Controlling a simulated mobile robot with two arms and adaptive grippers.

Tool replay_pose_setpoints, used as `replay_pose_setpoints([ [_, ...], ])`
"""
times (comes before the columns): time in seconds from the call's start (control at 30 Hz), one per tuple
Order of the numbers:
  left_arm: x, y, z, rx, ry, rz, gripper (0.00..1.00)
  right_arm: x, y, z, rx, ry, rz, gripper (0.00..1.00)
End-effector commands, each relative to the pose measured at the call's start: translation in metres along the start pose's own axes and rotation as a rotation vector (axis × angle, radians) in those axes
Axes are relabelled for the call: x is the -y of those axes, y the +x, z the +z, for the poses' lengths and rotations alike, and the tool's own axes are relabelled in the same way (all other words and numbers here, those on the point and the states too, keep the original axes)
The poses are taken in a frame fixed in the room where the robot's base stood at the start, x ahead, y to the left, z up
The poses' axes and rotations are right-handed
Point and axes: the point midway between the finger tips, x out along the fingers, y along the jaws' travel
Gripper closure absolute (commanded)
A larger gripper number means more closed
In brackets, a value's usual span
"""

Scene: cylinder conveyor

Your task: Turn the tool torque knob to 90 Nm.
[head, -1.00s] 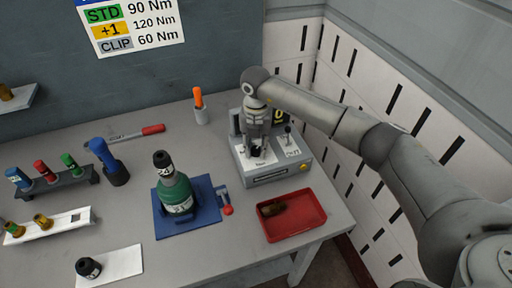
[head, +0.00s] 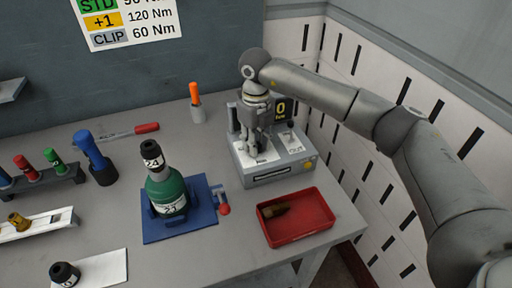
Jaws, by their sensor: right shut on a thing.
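The grey torque controller box (head: 272,175) stands at the back right of the table. A small dark display (head: 281,110) on it shows a yellow 0 and small text below it. My right gripper (head: 256,150) points down over the box's top, at its left part. Its fingers are shut on the knob, which they largely hide, so the knob's pointer cannot be read. A wall sign (head: 130,22) lists torque values, with 120 Nm and 60 Nm readable and the top line cut off. My left gripper is not in view.
A green bottle-shaped tool (head: 166,193) stands on a blue plate (head: 205,225). A red tray (head: 318,222) with a brown object lies in front of the box. An orange-handled tool (head: 195,95) stands in a holder behind. Sockets stand in racks at left.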

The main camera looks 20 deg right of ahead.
Motion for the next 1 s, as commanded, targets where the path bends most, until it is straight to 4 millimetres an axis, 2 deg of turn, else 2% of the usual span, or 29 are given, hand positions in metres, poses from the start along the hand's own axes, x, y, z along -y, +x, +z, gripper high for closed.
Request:
replay_pose_setpoints([
  [0.03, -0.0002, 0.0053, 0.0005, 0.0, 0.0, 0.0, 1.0, 0.0005, 0.0013, 0.0008, 0.004, -0.027, -0.001, 0.98],
  [0.33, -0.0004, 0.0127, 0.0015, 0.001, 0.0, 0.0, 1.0, 0.0003, -0.0003, 0.0008, 0.004, -0.133, -0.001, 0.98],
  [0.87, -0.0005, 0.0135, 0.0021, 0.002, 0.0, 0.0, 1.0, 0.0004, -0.0013, 0.0008, 0.004, -0.154, -0.001, 0.98],
  [0.9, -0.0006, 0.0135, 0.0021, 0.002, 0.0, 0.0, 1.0, 0.0004, -0.0014, 0.0008, 0.004, -0.154, -0.001, 0.7],
  [1.0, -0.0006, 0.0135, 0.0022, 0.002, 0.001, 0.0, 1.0, 0.0003, -0.0012, 0.0007, 0.003, -0.153, -0.001, 0.57],
])
